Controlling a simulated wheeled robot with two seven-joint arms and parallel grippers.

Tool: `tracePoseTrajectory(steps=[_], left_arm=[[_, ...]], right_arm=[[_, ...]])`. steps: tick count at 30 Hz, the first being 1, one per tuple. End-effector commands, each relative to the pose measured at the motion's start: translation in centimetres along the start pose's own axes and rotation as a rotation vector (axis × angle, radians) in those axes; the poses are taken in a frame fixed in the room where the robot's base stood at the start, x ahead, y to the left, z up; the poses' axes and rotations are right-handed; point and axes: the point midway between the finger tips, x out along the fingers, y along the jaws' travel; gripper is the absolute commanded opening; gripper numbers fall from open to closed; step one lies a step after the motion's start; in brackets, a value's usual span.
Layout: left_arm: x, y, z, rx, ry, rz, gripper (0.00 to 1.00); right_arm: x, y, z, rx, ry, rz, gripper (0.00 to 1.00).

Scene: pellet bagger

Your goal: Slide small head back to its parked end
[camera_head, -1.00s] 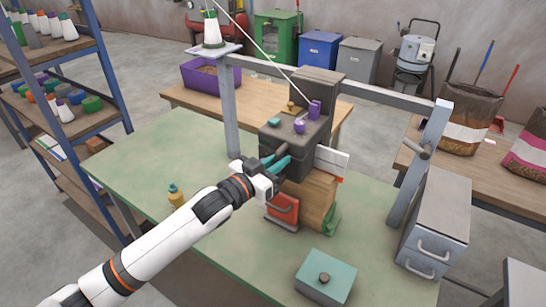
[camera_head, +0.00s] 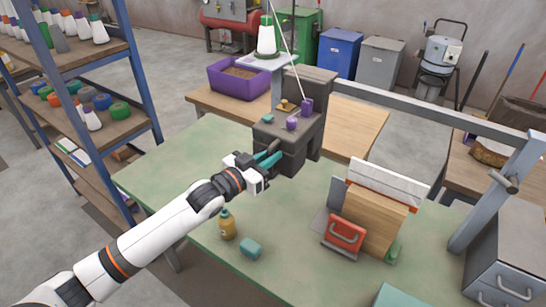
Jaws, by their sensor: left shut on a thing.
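The small head (camera_head: 290,138) is a dark grey block hanging on the grey overhead rail (camera_head: 430,112). It sits at the rail's left end, close against the left post, which it partly hides. Purple knobs and a small brass piece show on its top. My left gripper (camera_head: 268,160) is at the head's lower front, shut on its handle. A teal part shows at the jaws; the fingers hide most of the grip. My right gripper is not in view.
A board stand (camera_head: 375,222) with a red handled piece (camera_head: 343,233) stands right of the head. A blue shelf rack (camera_head: 140,70) is at left.

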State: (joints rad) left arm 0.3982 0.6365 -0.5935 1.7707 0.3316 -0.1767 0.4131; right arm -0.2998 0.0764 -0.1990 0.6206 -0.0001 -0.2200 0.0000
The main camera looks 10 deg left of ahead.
Motion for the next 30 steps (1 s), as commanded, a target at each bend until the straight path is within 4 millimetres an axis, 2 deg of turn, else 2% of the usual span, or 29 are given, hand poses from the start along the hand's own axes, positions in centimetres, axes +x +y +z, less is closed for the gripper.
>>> tracePoseTrajectory(steps=[18,19,21,22,30], left_arm=[[-0.07,0.40,0.01,0.001,0.000,0.000,0.00],[-0.07,0.40,0.01,0.001,0.000,0.000,0.19],[-0.07,0.39,0.01,0.001,0.000,0.000,0.31],[-0.07,0.39,0.01,0.001,0.000,-0.001,0.33],[-0.15,0.38,-0.05,0.000,0.001,-0.001,0.33]], right_arm=[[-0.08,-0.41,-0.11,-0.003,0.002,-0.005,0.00],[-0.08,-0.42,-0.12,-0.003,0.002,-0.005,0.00],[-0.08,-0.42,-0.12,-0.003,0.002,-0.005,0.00],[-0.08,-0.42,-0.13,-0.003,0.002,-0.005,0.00],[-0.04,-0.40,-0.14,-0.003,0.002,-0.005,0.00]])
